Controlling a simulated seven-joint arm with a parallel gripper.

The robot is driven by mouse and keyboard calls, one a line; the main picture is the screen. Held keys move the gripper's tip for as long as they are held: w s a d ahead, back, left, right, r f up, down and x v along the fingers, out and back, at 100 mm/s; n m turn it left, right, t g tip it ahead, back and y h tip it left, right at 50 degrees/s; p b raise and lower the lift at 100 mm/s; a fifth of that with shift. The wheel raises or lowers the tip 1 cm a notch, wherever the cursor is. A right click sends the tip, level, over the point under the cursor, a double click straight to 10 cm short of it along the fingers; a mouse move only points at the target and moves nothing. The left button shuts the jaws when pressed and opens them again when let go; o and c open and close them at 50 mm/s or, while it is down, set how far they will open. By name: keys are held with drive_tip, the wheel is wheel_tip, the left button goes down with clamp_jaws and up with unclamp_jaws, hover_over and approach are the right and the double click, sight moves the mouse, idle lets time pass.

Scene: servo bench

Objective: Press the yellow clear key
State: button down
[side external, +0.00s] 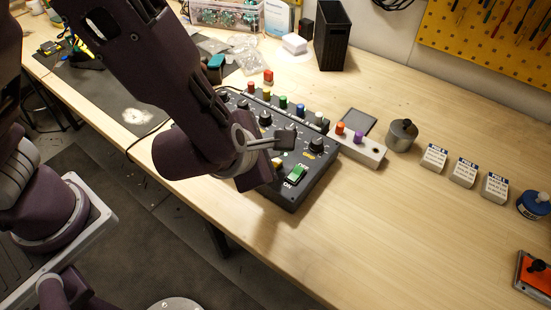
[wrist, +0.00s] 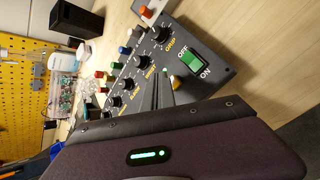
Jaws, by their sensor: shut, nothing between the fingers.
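The dark control box (side external: 318,165) sits on the bench under my gripper. A small yellowish key (side external: 277,161) shows on its top face, just below my gripper's fingers; it also shows in the wrist view (wrist: 177,82), right beside them. A yellow round button (side external: 267,95) stands in the row of coloured buttons along the box's far edge. I cannot read a label on either. My gripper (side external: 286,140) is shut and empty, over the middle of the box. In the wrist view its fingers (wrist: 158,88) partly cover the panel. I cannot tell whether they touch it.
A green ON/OFF rocker switch (side external: 297,174) is near the box's front corner. Black knobs, including one near the right edge (side external: 316,146), rise around the gripper. A grey block with orange and purple buttons (side external: 361,150) stands close right.

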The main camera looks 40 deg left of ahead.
drive_tip(key=shift+f, duration=0.35)
drive_tip(key=shift+f, duration=0.45)
idle(0.5)
drive_tip(key=shift+r, duration=0.85)
drive_tip(key=shift+r, duration=2.55)
